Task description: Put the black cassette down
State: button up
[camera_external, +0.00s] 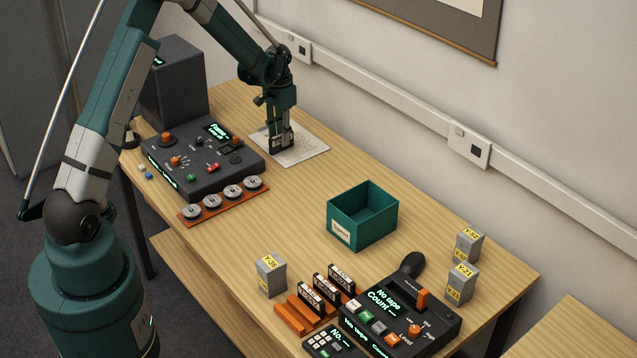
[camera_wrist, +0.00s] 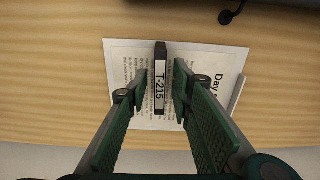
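A black cassette (camera_wrist: 160,80) with a white "T-215" label stands on edge over the printed sheet (camera_wrist: 225,56). In the wrist view it lies between the two fingers of my gripper (camera_wrist: 160,88), with a narrow gap showing on each side. My gripper is open around it and does not appear to touch it. In the external view my gripper (camera_external: 282,143) is low over the sheet (camera_external: 312,143) at the back of the table. There the fingers largely hide the cassette. It appears to rest on the sheet.
A dark control console (camera_external: 205,160) is left of the sheet, with an orange reel rack (camera_external: 225,207) in front. A green box (camera_external: 375,228) stands mid-table. An orange rack (camera_external: 292,318) of black cassettes, a tape deck (camera_external: 400,318) and grey cartons (camera_external: 270,278) stand nearer. The wall is behind.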

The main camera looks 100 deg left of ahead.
aim_at(283, 151)
notch_tip(283, 151, up, 12)
dwell(0.7)
jog(key=shift+r, duration=0.1)
dwell(0.4)
dwell(0.4)
